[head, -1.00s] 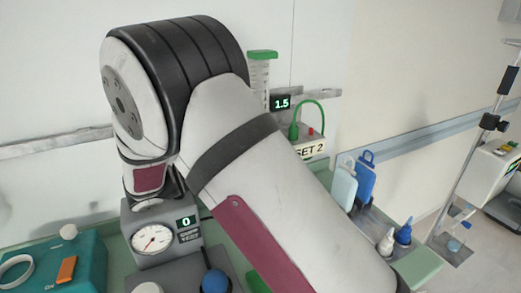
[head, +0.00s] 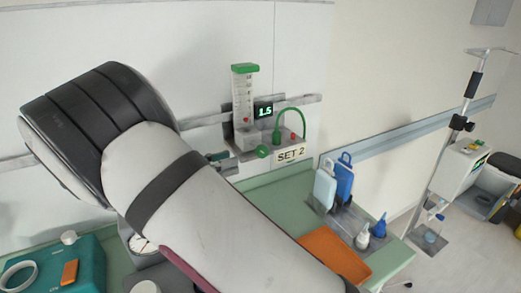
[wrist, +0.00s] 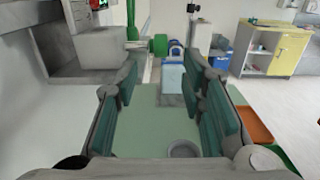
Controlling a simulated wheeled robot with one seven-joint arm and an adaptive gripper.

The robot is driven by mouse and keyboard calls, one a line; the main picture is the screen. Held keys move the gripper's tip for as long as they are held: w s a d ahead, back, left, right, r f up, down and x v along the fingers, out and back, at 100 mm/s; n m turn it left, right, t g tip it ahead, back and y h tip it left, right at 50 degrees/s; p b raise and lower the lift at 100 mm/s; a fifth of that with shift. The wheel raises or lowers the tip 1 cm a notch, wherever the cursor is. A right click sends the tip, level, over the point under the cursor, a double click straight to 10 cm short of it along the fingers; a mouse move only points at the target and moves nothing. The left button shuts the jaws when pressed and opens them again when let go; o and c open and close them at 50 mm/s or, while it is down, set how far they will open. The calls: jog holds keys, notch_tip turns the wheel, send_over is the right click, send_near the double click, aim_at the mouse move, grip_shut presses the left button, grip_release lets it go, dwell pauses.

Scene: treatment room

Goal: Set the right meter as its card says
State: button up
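The right meter (head: 244,97) is a clear upright tube with a green cap, mounted on the wall rail. Its display (head: 263,110) reads 1.5, and its card (head: 290,153) reads SET 2. Its green knob (head: 262,152) sticks out low at the front and also shows in the wrist view (wrist: 158,45). My gripper (wrist: 163,78) is open and empty, its green-padded fingers apart, with the knob beyond the fingertips. In the head view its tip (head: 219,157) is left of the knob, partly hidden by my arm.
A green hose (head: 291,111) arches right of the meter. A dial gauge (head: 141,245) is mostly covered by my arm. An IV stand (head: 465,110) stands right.

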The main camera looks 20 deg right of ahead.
aim_at(257, 153)
jog(key=d, duration=0.3)
jog(key=w+d+p, duration=0.1)
jog(key=d, duration=0.2)
jog(key=w+d+p, duration=0.1)
jog(key=d, duration=0.3)
grip_shut()
